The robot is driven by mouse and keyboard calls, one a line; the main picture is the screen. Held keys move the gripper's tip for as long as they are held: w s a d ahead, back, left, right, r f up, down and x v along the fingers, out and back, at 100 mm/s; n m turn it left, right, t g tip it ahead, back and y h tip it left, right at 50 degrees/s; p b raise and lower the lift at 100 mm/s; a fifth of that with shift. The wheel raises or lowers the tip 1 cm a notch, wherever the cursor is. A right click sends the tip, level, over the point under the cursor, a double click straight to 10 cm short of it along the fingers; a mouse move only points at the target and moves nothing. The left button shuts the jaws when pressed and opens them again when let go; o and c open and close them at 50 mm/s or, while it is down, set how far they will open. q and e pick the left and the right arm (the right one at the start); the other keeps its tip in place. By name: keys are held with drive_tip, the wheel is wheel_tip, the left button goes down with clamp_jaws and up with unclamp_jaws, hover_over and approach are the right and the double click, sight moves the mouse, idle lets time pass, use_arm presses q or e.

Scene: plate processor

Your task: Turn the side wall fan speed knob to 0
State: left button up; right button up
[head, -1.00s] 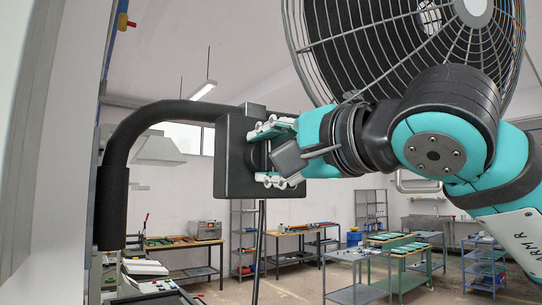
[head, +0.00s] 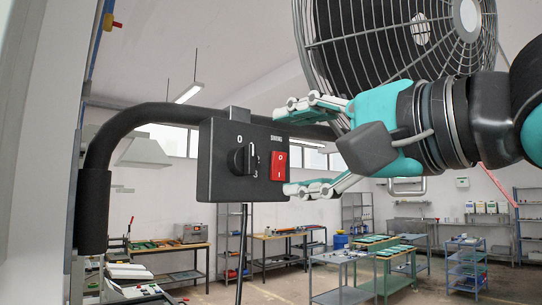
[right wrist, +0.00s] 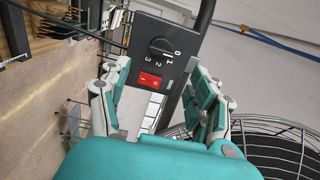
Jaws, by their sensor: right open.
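The black fan speed knob (head: 243,160) is on the front of a dark control box (head: 222,172), with 0 printed above it and 3 at its lower right. It also shows in the right wrist view (right wrist: 160,47), beside the numbers 0 to 3. I cannot tell for sure which number it points at. A red switch (head: 278,165) sits to the right of the knob. My right gripper (head: 288,150) is open and empty, its fingers at the box's right side, apart from the knob. My left gripper is not in view.
The box hangs on a thick black bent pipe (head: 130,117) from the left wall. The caged fan (head: 350,50) is behind and above my right gripper. Workbenches (head: 340,280) and shelves stand farther back across the room.

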drive_tip(key=shift+v, duration=1.5)
